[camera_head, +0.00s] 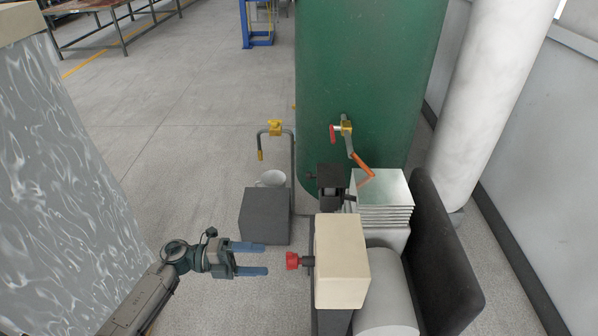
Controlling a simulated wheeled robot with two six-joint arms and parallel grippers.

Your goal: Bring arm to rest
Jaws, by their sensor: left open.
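My left arm comes in from the lower left. Its left gripper (252,259) is open, with two blue fingers pointing right and nothing between them. A red knob (293,260) on the side of a cream box-shaped machine part (341,262) is just right of the fingertips, with a gap between. My right gripper is not in view.
A dark grey block (265,218) bearing a white cup (271,179) stands beyond the gripper. A green tank (368,80) with an orange-handled crank (360,164) rises behind. Stacked metal sheets (382,189) are at right. A swirl-patterned grey panel (65,190) stands left.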

